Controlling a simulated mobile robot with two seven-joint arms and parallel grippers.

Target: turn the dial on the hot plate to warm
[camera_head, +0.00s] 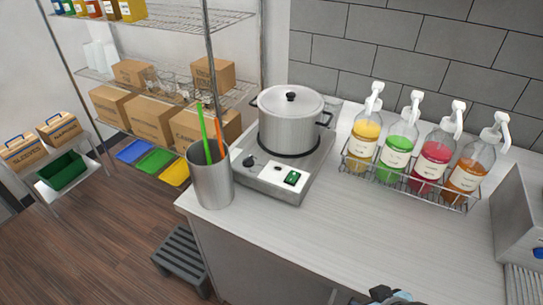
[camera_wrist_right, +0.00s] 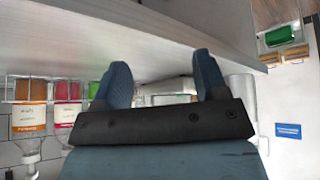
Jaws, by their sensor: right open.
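The hot plate (camera_head: 270,187) is a grey box on the counter with a silver lidded pot (camera_head: 290,120) on top. Its black dial (camera_head: 249,161) is on the left of the sloped front panel, and a green switch (camera_head: 292,178) is on the right. I cannot read the dial's setting. A small part of my right gripper (camera_head: 390,296) shows at the bottom edge, in front of the hot plate and apart from it. In the right wrist view my right gripper (camera_wrist_right: 163,76) is open, its two blue fingers apart with nothing held. My left gripper is not in view.
A metal cup (camera_head: 211,180) with green and orange sticks stands just left of the dial, near the counter's corner. A wire rack of pump bottles (camera_head: 410,187) stands to the right. The counter (camera_head: 330,230) in front is clear. A steel machine (camera_head: 520,215) is at far right.

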